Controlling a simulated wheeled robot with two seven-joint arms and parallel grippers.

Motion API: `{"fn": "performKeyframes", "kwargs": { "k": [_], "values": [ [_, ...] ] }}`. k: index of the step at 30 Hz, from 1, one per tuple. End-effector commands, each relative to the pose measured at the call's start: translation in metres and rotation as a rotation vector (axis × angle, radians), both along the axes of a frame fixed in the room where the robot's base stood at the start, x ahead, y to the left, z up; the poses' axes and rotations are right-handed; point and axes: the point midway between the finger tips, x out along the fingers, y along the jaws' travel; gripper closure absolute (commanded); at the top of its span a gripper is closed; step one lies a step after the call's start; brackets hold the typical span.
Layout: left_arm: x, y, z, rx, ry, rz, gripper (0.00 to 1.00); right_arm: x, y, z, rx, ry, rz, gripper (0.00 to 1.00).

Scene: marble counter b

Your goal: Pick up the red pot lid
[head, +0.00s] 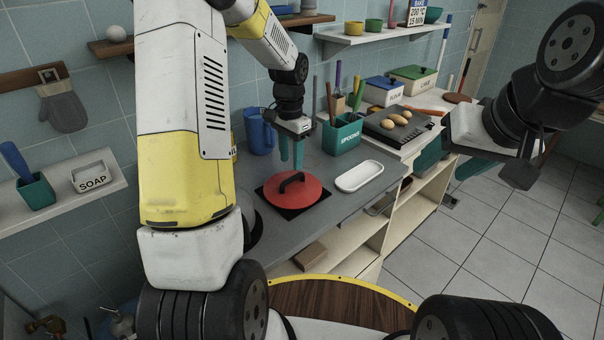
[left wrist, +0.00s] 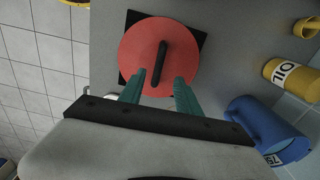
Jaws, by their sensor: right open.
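The red pot lid (head: 310,192) lies flat on a black square mat (head: 265,196) on the grey counter. It has a black arched handle (head: 291,181). My left gripper (head: 291,164) is above the lid, near the handle, with its teal fingers pointing down. In the left wrist view the fingers (left wrist: 160,76) are apart with nothing held between them. The handle (left wrist: 162,62) lies ahead of the gap between them, and the red lid (left wrist: 132,48) extends to both sides. My right gripper (head: 447,166) is open and empty, out over the floor at the right.
A white oval dish (head: 359,177) lies right of the lid. A teal utensil holder (head: 342,135) and a blue jug (head: 260,134) stand behind. A yellow OIL container (left wrist: 284,73) is near the jug. A dark tray (head: 380,128) holds brown oval items.

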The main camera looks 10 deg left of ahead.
Motion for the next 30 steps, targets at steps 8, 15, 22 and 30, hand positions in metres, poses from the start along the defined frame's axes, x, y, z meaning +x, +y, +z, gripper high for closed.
{"fn": "performKeyframes", "kwargs": {
  "k": [8, 15, 22, 30],
  "values": [
    [0.000, -0.001, -0.032, -0.001, 0.004, -0.001, 0.60, 0.000, 0.000, 0.000, 0.000, 0.000, 0.000, 0.42],
    [-0.002, -0.002, -0.067, 0.000, 0.005, 0.001, 0.60, 0.000, 0.000, 0.000, 0.000, 0.000, 0.000, 0.42],
    [-0.001, -0.002, -0.076, 0.000, 0.001, 0.000, 0.60, 0.000, 0.000, 0.000, 0.000, 0.000, 0.000, 0.42],
    [-0.001, -0.002, -0.076, 0.000, 0.001, 0.000, 0.91, 0.000, 0.000, 0.000, 0.000, 0.000, 0.000, 0.42]
  ]
}}
